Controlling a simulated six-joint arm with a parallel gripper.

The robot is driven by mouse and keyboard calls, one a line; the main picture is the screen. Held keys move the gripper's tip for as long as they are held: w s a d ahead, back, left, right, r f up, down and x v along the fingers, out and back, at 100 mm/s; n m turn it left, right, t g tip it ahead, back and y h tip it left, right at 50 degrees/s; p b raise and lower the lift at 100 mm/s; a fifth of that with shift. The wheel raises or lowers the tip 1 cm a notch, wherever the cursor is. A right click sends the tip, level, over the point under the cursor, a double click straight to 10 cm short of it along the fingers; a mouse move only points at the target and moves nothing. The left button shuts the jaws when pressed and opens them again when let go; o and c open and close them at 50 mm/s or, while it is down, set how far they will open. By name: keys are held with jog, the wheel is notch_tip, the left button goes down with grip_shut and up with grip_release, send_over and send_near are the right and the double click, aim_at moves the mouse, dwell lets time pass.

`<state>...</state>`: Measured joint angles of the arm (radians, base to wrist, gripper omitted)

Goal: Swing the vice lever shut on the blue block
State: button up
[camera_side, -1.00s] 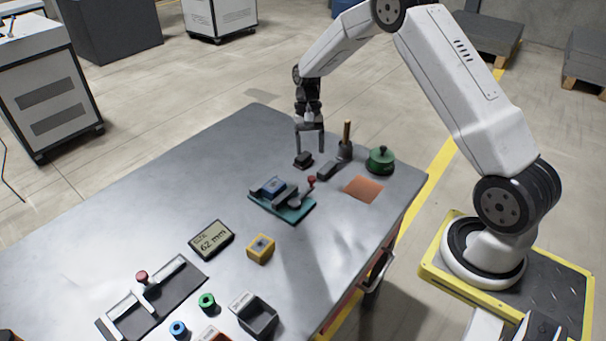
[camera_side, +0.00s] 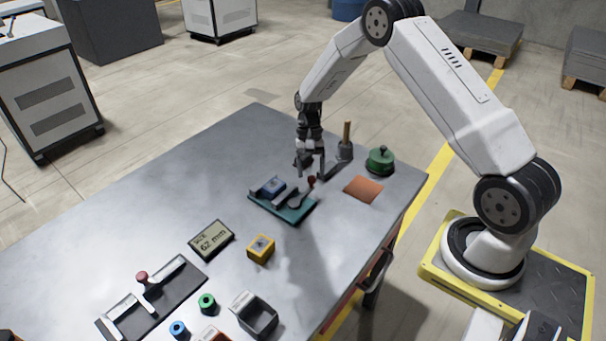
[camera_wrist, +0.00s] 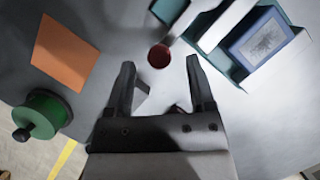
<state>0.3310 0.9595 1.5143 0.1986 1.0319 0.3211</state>
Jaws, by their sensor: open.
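The vice (camera_side: 294,214) has a teal base and grey jaws and sits near the middle of the bench. The blue block (camera_side: 273,186) sits in it, and also shows in the wrist view (camera_wrist: 262,42) at the upper right. The vice lever ends in a red knob (camera_side: 311,180), seen from above in the wrist view (camera_wrist: 159,56). My gripper (camera_side: 311,172) is just above and behind the knob. In the wrist view my gripper (camera_wrist: 160,72) is open, with the knob just ahead of the space between its fingertips. I cannot tell whether a finger touches it.
An orange pad (camera_side: 363,189) and a green lidded pot (camera_side: 380,161) stand to the right. A grey holder with a wooden handle (camera_side: 345,147) stands behind. A yellow block (camera_side: 261,249) and a "62 mm" display (camera_side: 212,240) lie in front.

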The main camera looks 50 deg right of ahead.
jog(key=shift+x, duration=0.75)
jog(key=shift+c, duration=0.2)
grip_shut()
